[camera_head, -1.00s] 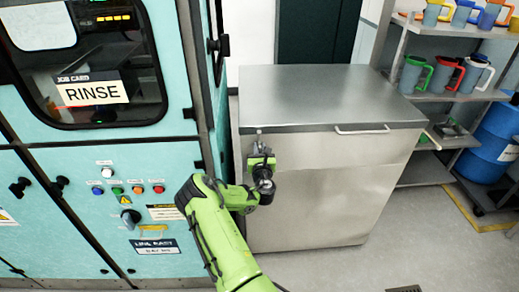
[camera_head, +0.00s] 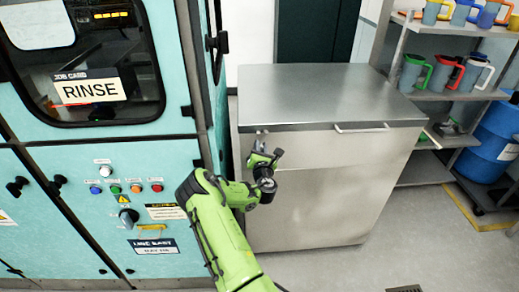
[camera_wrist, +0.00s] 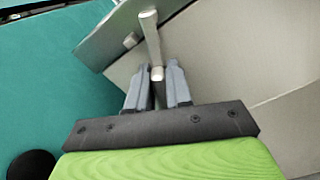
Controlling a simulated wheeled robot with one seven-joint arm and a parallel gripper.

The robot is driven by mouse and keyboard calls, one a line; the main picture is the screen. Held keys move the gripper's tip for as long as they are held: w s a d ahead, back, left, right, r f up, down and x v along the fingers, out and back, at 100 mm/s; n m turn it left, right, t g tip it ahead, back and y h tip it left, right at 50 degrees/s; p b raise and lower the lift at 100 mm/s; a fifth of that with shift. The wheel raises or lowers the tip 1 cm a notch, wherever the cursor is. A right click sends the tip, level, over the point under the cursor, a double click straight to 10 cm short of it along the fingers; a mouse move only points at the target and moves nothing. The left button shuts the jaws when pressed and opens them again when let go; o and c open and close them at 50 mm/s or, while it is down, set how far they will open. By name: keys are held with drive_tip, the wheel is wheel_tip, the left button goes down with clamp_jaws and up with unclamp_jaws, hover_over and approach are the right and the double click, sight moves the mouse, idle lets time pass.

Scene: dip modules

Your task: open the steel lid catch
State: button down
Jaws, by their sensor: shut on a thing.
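The steel lid catch (camera_wrist: 151,38) shows in the wrist view as a light metal lever on the front of the steel cabinet, below the lid edge. My gripper (camera_wrist: 157,88) is shut on the lever's lower end, with one grey finger on each side of it. In the head view the steel cabinet (camera_head: 310,205) stands in the middle with its flat lid (camera_head: 325,95) lying down. My gripper (camera_head: 262,152) is at the cabinet's upper left front, tilted, and hides most of the catch there.
A lid handle (camera_head: 362,128) runs along the cabinet's front edge. A teal machine (camera_head: 120,160) with buttons and black knobs stands close on the left. Shelves (camera_head: 455,97) with pitchers and a blue drum (camera_head: 495,145) are at the right. The floor in front is clear.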

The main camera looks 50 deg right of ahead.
drive_tip(key=m, duration=0.2)
drive_tip(key=m+b, duration=0.1)
drive_tip(key=m, duration=0.2)
drive_tip(key=shift+s+d+f+m, duration=0.2)
drive_tip(key=shift+m, duration=0.1)
drive_tip(key=m, duration=0.2)
drive_tip(key=m+b, duration=0.1)
drive_tip(key=m, duration=0.1)
drive_tip(key=shift+f+m, duration=0.2)
drive_tip(key=shift+m, duration=0.2)
drive_tip(key=shift+s, duration=0.1)
drive_tip(key=c, duration=1.1)
unclamp_jaws()
